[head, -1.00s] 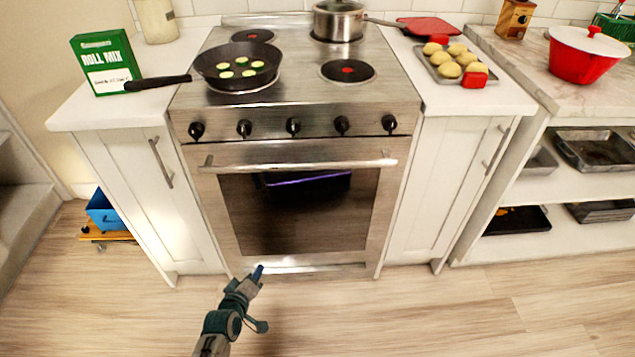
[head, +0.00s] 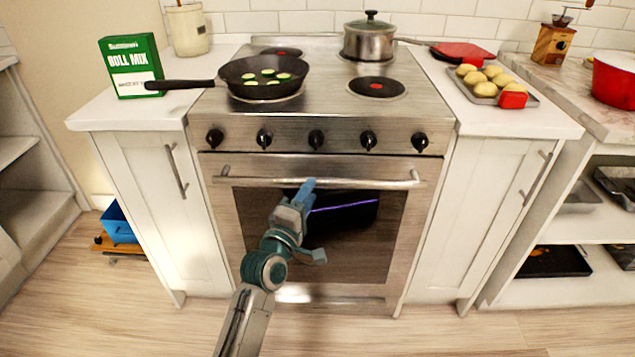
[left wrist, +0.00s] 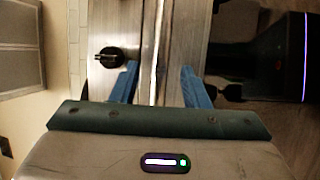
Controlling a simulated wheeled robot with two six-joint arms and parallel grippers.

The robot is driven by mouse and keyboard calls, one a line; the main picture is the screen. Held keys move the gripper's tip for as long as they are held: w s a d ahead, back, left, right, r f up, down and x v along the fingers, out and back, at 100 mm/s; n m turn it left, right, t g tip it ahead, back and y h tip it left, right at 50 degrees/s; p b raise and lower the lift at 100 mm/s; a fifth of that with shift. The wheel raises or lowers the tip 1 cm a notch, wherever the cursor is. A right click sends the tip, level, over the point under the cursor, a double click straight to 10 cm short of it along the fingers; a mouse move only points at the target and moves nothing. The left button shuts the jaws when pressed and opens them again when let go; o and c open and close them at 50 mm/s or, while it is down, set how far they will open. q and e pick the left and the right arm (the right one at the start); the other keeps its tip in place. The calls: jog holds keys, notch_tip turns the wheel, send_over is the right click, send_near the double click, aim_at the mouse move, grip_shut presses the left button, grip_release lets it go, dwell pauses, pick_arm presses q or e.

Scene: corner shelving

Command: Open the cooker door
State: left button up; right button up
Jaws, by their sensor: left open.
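The cooker (head: 330,130) stands in the middle of the head view, and its door (head: 362,232) with a dark window is shut. A horizontal metal handle (head: 375,181) crosses the top of the door. My left gripper (head: 308,185) is open in front of the door, its blue fingertips at handle height and left of the handle's right end. In the left wrist view, the handle (left wrist: 160,45) runs upright in the picture, between the two open fingers of my left gripper (left wrist: 158,85). I cannot tell whether they touch it. My right gripper is not in view.
A frying pan (head: 238,80) with green slices and a lidded pot (head: 369,38) stand on the hob. White cabinets (head: 165,220) flank the cooker. A blue bin (head: 118,224) sits at the lower left. The floor before the cooker is clear apart from my arm.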

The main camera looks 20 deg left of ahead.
pick_arm(q)
jog(key=shift+x, duration=2.35)
grip_shut()
